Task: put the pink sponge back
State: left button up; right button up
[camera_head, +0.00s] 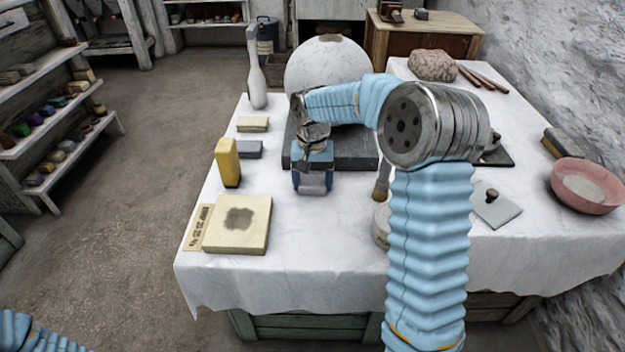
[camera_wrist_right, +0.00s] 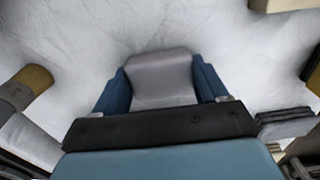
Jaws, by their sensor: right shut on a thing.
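My right gripper (camera_head: 312,178) is shut on a greyish, faintly mauve block (camera_head: 312,186), over the white cloth in front of the dark slab. In the right wrist view the same block (camera_wrist_right: 161,78) sits between the blue fingers. It looks more grey than pink; no other block in view looks pinker, so I take it as the pink sponge. I cannot tell whether it touches the cloth. A cream square pad (camera_head: 238,226) with a dark blotchy stain lies at the table's left front, a lettered strip (camera_head: 197,227) beside it. My left gripper is out of view.
A yellow block (camera_head: 228,163) stands left of the gripper, near a grey block (camera_head: 249,149) and a cream block (camera_head: 253,124). A white sphere (camera_head: 330,65) rests behind on the dark slab (camera_head: 357,151). A brush (camera_head: 381,182) stands to the right. Cloth between gripper and pad is clear.

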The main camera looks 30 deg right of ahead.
aim_at(312, 182)
jog(key=o, duration=1)
jog(key=shift+f, duration=0.1)
jog(key=shift+r, duration=0.35)
notch_tip(312, 182, up, 12)
jog(key=shift+f+p, duration=0.15)
jog(key=shift+p, duration=0.55)
